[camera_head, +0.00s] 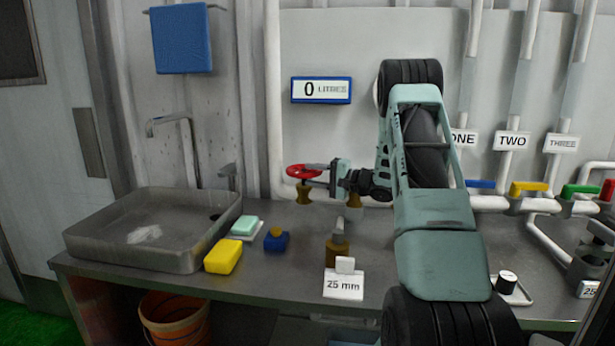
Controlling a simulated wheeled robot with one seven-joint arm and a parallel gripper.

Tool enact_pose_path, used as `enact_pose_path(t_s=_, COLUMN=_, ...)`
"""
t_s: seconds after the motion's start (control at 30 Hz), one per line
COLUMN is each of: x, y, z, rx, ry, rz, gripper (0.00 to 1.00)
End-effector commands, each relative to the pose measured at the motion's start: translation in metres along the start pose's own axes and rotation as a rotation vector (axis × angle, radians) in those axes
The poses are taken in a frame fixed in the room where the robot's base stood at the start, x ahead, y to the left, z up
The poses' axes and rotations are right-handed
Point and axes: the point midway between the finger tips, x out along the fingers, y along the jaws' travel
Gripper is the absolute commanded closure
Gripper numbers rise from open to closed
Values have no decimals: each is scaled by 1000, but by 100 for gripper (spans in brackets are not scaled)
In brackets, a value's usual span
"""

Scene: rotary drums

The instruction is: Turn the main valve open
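A red handwheel (303,171), which appears to be the main valve, sits on a brass body near the white vertical pipe, above the metal counter. My arm reaches in from the front right and bends left at the wrist. My gripper (321,184) is just right of the red handwheel, pointing left at it. Its dark fingers are small and overlap the valve in this view. I cannot tell whether they touch the handwheel or how far apart they are. The blue-framed display (321,90) above reads 0 litres.
A metal sink (150,232) is on the left, with a yellow sponge (223,256) beside it. A brass fitting (338,252) with a "25 mm" card stands in front. Blue, yellow, green and red levers line the right pipes behind my arm. An orange bucket (174,318) is below.

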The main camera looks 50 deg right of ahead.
Motion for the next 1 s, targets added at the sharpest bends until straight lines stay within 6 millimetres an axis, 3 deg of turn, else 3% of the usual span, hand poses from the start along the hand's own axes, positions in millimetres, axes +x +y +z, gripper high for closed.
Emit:
enact_pose_path(t_s=0.3, x=-76, y=2, z=-1, rx=-1, ry=4, rz=1, gripper=62)
enact_pose_path(t_s=0.53, x=-123, y=2, z=0, rx=1, ry=3, rz=2, gripper=62)
enact_pose_path(t_s=0.73, x=-145, y=1, z=0, rx=1, ry=1, rz=1, gripper=62)
enact_pose_path(t_s=1.0, x=-149, y=0, z=0, rx=1, ry=0, rz=1, gripper=62)
